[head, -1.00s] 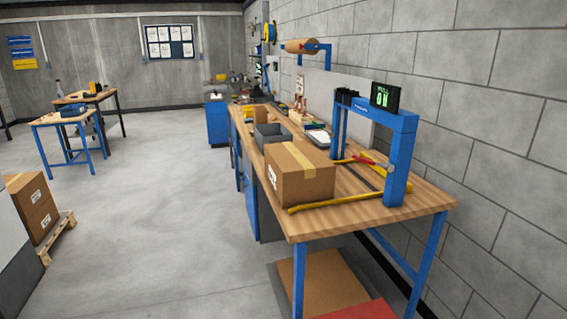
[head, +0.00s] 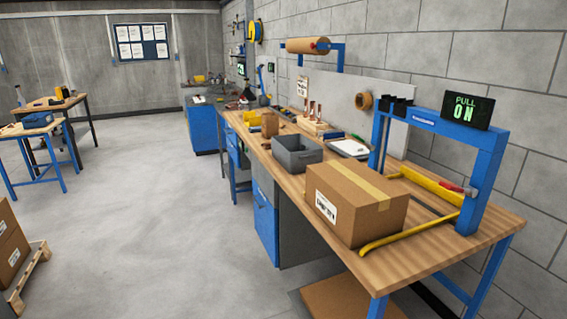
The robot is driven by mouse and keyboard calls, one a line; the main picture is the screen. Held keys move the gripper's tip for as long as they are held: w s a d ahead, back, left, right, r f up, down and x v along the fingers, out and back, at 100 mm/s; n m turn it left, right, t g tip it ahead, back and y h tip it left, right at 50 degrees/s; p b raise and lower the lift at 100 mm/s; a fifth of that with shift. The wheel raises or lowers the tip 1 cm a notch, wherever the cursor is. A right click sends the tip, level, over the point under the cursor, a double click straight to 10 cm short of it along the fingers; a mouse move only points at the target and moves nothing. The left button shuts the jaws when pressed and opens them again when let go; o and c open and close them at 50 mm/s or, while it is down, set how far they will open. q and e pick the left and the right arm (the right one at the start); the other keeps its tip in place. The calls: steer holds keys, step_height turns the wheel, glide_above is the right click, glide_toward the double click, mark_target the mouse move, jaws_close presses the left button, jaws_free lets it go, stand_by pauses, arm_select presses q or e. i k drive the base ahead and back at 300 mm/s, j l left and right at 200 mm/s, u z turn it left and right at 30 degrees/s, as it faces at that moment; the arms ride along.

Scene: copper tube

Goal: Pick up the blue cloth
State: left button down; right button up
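I cannot make out a blue cloth for certain. A small blue item (head: 38,119) lies on the near small blue-legged table at the left, too small to tell whether it is cloth. Another narrow blue shape (head: 261,77) stands at the far end of the long bench, also unclear. Neither of my grippers shows in the head view.
The long wooden bench (head: 400,265) runs along the right wall. It carries a cardboard box (head: 345,205), a grey bin (head: 297,153), a yellow bar and a blue frame (head: 487,165) with a "PULL ON" sign. A pallet with cartons (head: 10,245) stands lower left. The grey floor between is clear.

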mark_target(257, 129)
steer(key=i+j, duration=0.6)
steer(key=i+j+z, duration=0.15)
steer(key=i+j, duration=0.4)
steer(key=j, duration=0.15)
steer(key=i+j, duration=0.55)
steer(key=j, duration=0.15)
steer(key=i+j+z, duration=0.2)
steer(key=i+j, duration=0.4)
steer(key=i+j+z, duration=0.2)
steer(key=i+j, duration=0.35)
steer(key=j, duration=0.2)
